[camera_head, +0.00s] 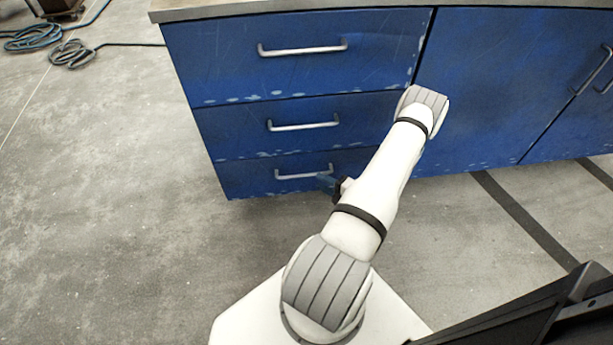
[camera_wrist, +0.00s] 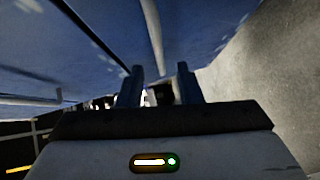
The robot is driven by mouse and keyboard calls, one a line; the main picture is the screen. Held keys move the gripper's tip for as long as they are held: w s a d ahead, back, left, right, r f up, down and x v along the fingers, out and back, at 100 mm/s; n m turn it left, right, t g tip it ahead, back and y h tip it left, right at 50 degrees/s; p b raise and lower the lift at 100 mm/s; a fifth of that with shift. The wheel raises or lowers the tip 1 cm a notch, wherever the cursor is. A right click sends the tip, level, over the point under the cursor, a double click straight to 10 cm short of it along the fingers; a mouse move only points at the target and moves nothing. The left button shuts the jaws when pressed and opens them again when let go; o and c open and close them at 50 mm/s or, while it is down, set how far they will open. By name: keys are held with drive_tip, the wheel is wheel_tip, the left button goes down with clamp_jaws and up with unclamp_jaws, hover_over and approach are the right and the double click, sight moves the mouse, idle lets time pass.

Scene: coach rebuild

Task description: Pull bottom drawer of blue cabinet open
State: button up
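The blue cabinet (camera_head: 300,95) has a stack of three drawers on its left side. The bottom drawer (camera_head: 245,178) looks closed, with its metal bar handle (camera_head: 303,173) showing. My gripper (camera_head: 327,184) is at the right end of that handle, partly hidden behind my arm. In the wrist view my gripper (camera_wrist: 160,88) is open, its two dark fingers apart. A metal bar (camera_wrist: 152,30), apparently the bottom handle, runs toward the gap between the fingers. I cannot tell whether a finger touches it.
The middle handle (camera_head: 303,125) and top handle (camera_head: 302,50) sit above. A cabinet door (camera_head: 500,70) is right of the drawers. The grey floor (camera_head: 130,220) before the drawers is clear at left. Blue cables (camera_head: 70,52) lie far left.

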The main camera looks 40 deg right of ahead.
sight(307, 174)
drive_tip(key=b+x, duration=0.1)
drive_tip(key=x, duration=0.6)
drive_tip(key=shift+a, duration=0.1)
clamp_jaws()
idle(0.5)
